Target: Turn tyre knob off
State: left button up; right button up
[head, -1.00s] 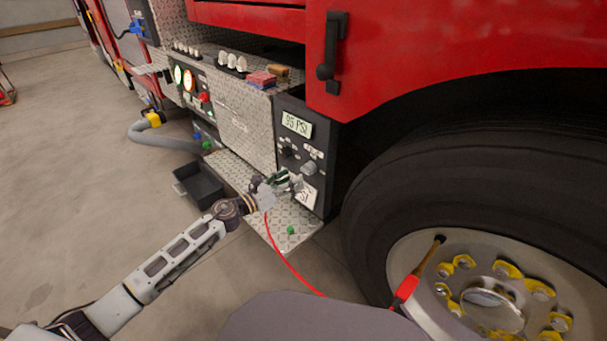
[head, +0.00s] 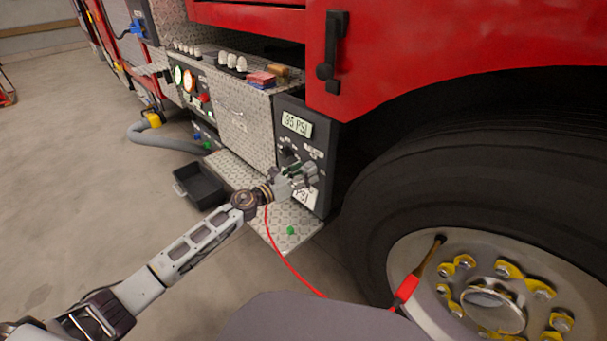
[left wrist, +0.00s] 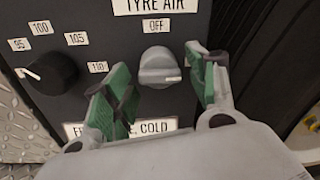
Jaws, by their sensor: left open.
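The grey tyre air knob (left wrist: 159,68) sits on a black panel in the left wrist view, under a "TYRE AIR" label and an "OFF" label (left wrist: 157,26). My left gripper (left wrist: 162,74) is open, with one green-padded finger on each side of the knob; I cannot tell whether they touch it. In the head view my left gripper (head: 301,177) is in front of the lower part of the control panel (head: 285,105) and largely hides the knob. My right gripper is not in view.
A black dial (left wrist: 46,73) with pressure numbers is left of the knob. A display (head: 296,124) reads 95 PSI. A red hose (head: 280,250) runs from below my gripper toward the tyre (head: 460,190). A black tray (head: 200,185) lies left of the metal step (head: 283,213).

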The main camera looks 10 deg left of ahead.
pick_arm(q)
jog(key=c, duration=0.9)
jog(key=shift+c, duration=0.2)
jog(key=shift+n, duration=0.3)
pick_arm(e)
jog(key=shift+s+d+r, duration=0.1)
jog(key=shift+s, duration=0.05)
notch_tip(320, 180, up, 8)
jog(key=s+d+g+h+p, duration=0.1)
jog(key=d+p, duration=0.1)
jog(key=p, duration=0.2)
pick_arm(q)
jog(key=shift+s+d+n+t+y+p, duration=0.15)
jog(key=shift+n+p, duration=1)
jog(key=shift+n, duration=1.9)
jog(key=shift+a+n+t+y+p, duration=0.2)
jog(key=shift+n+p, duration=0.95)
jog(key=shift+n, duration=1.85)
jog(key=shift+s+d+n+t+h+p, duration=0.2)
jog(key=shift+n+p, duration=0.95)
jog(key=shift+n, duration=1.9)
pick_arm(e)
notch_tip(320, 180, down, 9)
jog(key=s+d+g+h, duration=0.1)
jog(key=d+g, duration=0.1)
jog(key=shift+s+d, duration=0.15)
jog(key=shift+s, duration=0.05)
pick_arm(q)
jog(key=shift+w, duration=0.15)
jog(key=shift+c, duration=0.3)
